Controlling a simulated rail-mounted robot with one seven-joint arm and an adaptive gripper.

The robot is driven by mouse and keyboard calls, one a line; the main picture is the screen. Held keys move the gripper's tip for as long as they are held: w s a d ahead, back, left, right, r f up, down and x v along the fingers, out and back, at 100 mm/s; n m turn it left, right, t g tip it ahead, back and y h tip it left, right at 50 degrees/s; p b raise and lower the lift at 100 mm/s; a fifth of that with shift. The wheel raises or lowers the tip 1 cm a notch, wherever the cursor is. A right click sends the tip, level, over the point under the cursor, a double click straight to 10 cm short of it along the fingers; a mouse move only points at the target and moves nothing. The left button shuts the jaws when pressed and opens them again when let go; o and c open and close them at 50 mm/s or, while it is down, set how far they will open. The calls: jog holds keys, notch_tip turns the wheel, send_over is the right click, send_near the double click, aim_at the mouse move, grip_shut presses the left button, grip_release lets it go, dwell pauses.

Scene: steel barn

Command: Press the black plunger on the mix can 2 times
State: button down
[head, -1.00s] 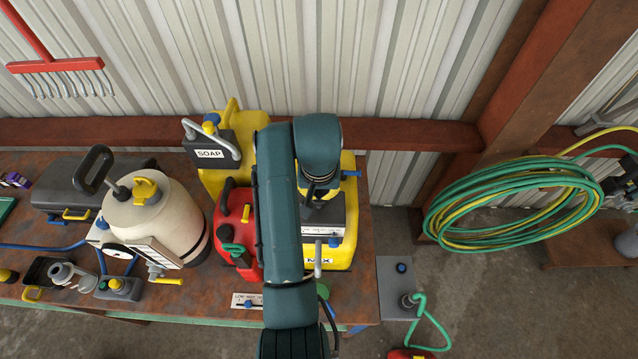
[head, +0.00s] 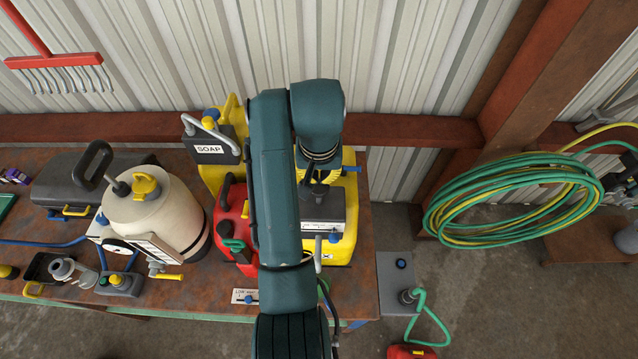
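The mix can (head: 346,235) is a yellow container on the right end of the workbench, its label partly hidden by my arm. A dark grey block (head: 325,212) with a white label strip sits on its top. My gripper (head: 318,186) points down just above this block, at its back. Its fingers are small and dark here, so I cannot tell whether they are open or shut. The black plunger is not clearly distinguishable from the dark gripper, and I cannot tell whether they touch.
A red can (head: 229,215) stands close left of my arm, with the yellow soap can (head: 215,172) behind it. A cream tank (head: 150,220) stands further left on the bench (head: 190,298). A green hose coil (head: 510,205) hangs at right. The wall is close behind.

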aim_at(319, 187)
jog(key=shift+f+b, duration=0.85)
jog(key=shift+f, duration=2.95)
notch_tip(319, 187, up, 3)
jog(key=shift+r+p, duration=0.1)
jog(key=shift+p, duration=0.9)
jog(key=shift+r, duration=2.2)
jog(key=shift+r, duration=2.55)
